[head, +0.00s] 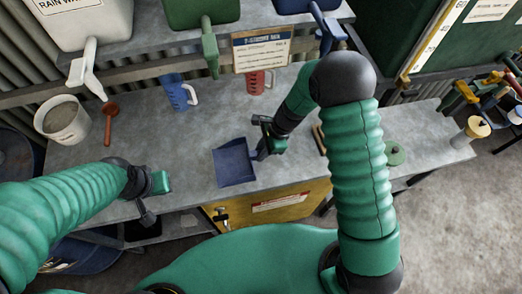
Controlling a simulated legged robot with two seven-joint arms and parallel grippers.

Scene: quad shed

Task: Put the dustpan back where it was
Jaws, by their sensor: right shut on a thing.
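The dark blue dustpan (234,165) is on or just above the grey bench top, near the bench's front edge and left of my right gripper. My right gripper (262,151) is shut on the dustpan's handle end, which the fingers largely hide. I cannot tell whether the pan touches the bench. My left gripper (150,207) is over the front edge of the bench at the left, apart from the dustpan; its fingers are too small and dark to read.
On the bench (205,140) stand a blue jug (177,93), a red jug (257,82), a white bucket (66,120) and a red scoop (109,118). A green lid (395,154) lies at right. Tanks with taps (90,20) overhang the back. A yellow cabinet (275,205) is below.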

